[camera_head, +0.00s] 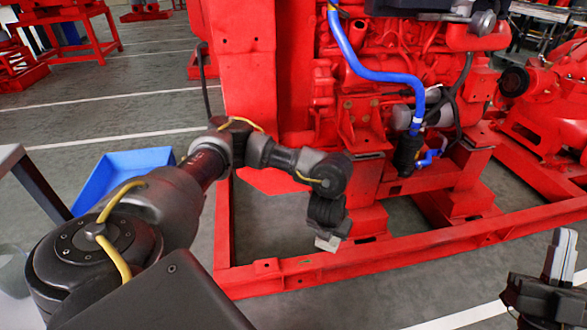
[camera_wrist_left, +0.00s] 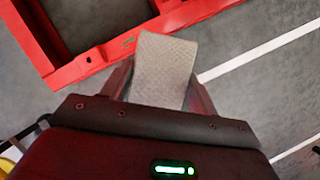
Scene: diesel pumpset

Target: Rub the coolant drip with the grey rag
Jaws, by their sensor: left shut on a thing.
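My left gripper (camera_head: 329,228) reaches down in front of the red engine frame and is shut on the grey rag. A pale bit of the grey rag (camera_head: 327,244) shows below its fingers, just above the frame's front rail. In the left wrist view the rag (camera_wrist_left: 163,70) is a flat, woven grey piece held between the fingers, with floor and red rail behind it.
The red base frame (camera_head: 290,276) lies low across the floor under the engine (camera_head: 395,50). A blue hose (camera_head: 362,68) runs down the engine's front to a dark fitting. A blue bin (camera_head: 118,173) is at left. Grey floor with white lines is open in front.

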